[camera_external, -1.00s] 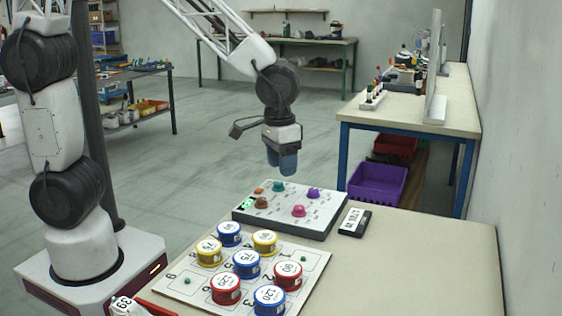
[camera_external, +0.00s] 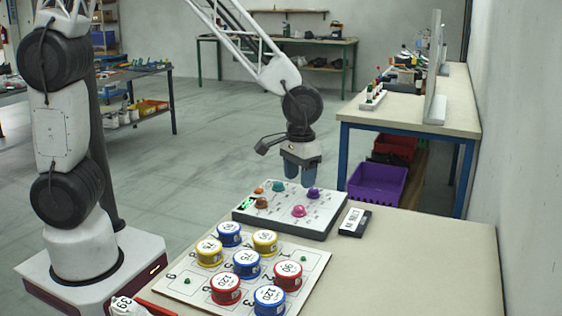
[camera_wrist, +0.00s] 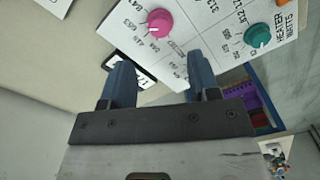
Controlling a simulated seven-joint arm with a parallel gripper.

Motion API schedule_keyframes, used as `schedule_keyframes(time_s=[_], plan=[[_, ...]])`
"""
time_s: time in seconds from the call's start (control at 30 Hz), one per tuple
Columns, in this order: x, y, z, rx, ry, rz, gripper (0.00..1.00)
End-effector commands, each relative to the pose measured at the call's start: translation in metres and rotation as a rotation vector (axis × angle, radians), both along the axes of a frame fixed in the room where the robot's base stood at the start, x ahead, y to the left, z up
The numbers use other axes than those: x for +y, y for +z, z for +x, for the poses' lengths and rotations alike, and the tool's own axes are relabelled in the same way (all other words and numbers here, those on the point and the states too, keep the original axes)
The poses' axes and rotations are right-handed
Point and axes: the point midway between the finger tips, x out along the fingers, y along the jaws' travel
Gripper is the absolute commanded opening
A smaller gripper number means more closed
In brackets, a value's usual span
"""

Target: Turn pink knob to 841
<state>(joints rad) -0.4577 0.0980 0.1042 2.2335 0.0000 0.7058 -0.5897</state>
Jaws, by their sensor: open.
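The pink knob (camera_external: 299,211) sits on the front right part of a white-topped control panel (camera_external: 325,226) on the table. In the wrist view the pink knob (camera_wrist: 159,23) is near the top, with a white pointer line and printed numbers around it. The numbers are too small and tilted to read surely. My gripper (camera_external: 303,183) is above the back part of the panel, fingers apart and empty. In the wrist view my gripper (camera_wrist: 157,70) points toward the panel, with the knob beyond its fingertips.
Teal (camera_external: 278,187), purple (camera_external: 313,194) and brown (camera_external: 262,203) knobs share the panel. A small dark display (camera_external: 355,222) lies right of it. A board (camera_external: 316,257) with several colored tins is in front. The table's right side (camera_external: 430,260) is clear.

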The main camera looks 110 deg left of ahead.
Motion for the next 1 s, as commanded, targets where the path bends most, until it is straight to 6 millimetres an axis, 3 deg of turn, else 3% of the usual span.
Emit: schedule_keyframes(time_s=[0.7, 1.0], plan=[[0.000, -0.063, 0.000, 0.000, 0.000, -0.001, 0.56], [0.000, -0.076, 0.000, 0.000, 0.000, 0.000, 0.56]])
